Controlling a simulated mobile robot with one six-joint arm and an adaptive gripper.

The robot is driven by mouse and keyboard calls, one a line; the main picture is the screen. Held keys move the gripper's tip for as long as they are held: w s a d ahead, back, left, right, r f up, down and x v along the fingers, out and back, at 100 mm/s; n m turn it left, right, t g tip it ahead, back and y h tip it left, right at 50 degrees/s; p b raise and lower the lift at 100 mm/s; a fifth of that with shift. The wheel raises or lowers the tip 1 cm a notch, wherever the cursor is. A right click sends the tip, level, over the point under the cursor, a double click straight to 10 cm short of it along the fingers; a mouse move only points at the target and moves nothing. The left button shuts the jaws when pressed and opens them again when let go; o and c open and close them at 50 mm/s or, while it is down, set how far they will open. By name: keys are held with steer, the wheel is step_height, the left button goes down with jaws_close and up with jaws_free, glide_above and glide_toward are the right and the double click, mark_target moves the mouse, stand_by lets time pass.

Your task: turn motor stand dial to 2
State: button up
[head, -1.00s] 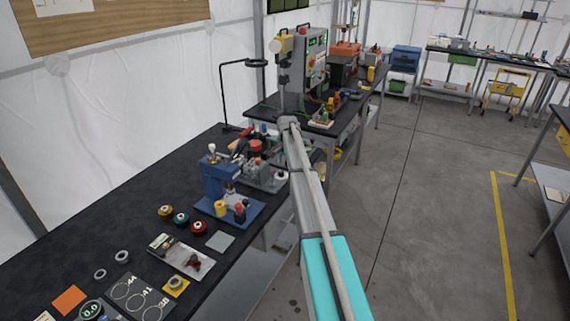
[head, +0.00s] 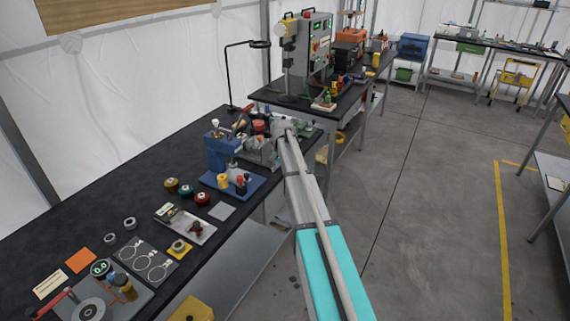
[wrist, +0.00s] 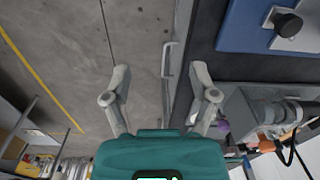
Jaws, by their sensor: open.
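A grey motor-like unit (head: 258,150) stands on the black bench (head: 95,170) behind the blue press, partly covered by my arm in the head view. A grey machine body (wrist: 250,108) with cables shows at the right of the wrist view. I cannot make out a numbered dial or its setting. A black knob (wrist: 288,24) on a metal plate over a blue base shows in the wrist view's top right corner.
The blue press (head: 222,152) stands nearer on the bench, with coloured spools (head: 187,190) and a grey tray (head: 185,225) before it. A control cabinet (head: 315,45) stands on the farther table. The floor (head: 430,200) right of my arm is clear.

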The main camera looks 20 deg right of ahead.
steer(key=s+a+f+n+b, duration=0.2)
steer(key=s+a, duration=0.4)
steer(key=s, duration=0.4)
steer(key=s+a+f+n+b, duration=0.2)
steer(key=s+a, duration=0.4)
steer(key=s, duration=0.5)
steer(key=s+a+f+n+b, duration=0.3)
steer(key=s+a+n, duration=0.2)
steer(key=s, duration=0.6)
steer(key=shift+a+f, duration=0.15)
steer(key=shift+a, duration=0.5)
steer(key=shift+c, duration=0.2)
